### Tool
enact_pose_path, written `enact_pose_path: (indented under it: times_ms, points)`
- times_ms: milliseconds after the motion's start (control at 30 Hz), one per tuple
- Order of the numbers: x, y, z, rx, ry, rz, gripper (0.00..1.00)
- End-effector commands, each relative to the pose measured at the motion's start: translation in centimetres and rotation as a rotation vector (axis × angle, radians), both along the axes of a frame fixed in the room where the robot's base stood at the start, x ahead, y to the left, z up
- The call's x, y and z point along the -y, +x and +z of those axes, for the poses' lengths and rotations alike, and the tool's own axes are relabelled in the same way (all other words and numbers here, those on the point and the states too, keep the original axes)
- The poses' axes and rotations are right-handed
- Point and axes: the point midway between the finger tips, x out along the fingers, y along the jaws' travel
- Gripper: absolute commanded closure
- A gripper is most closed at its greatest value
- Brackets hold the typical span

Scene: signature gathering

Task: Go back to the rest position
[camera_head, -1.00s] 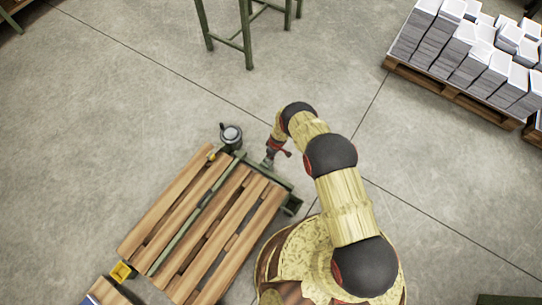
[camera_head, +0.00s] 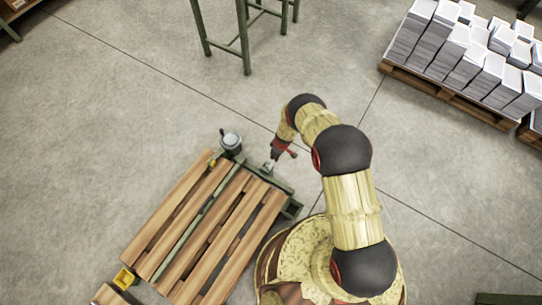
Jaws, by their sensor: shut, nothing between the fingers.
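My arm rises from my base at the lower right of centre and bends over to the left. My gripper (camera_head: 270,165) points down at the far right end of a wooden slatted rack (camera_head: 208,228), close to its green metal end bar (camera_head: 266,172). The gripper is small in the picture and looks shut, with nothing seen in it. Whether it touches the bar cannot be told from this angle.
A small grey round device (camera_head: 231,141) stands at the rack's far corner. Green metal legs (camera_head: 245,40) stand at the top. A pallet (camera_head: 450,95) with stacks of paper (camera_head: 470,60) is at the upper right. The concrete floor between them is clear.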

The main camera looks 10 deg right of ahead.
Motion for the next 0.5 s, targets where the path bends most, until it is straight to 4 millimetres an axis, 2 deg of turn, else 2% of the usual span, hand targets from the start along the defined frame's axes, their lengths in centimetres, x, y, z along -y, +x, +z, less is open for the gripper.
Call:
enact_pose_path:
  times_ms: [167,500]
  points:
    - [0.53,-0.43,0.7,0.0,0.0,0.001,1.0]
    - [0.59,-0.48,0.71,0.0,0.0,0.001,1.0]
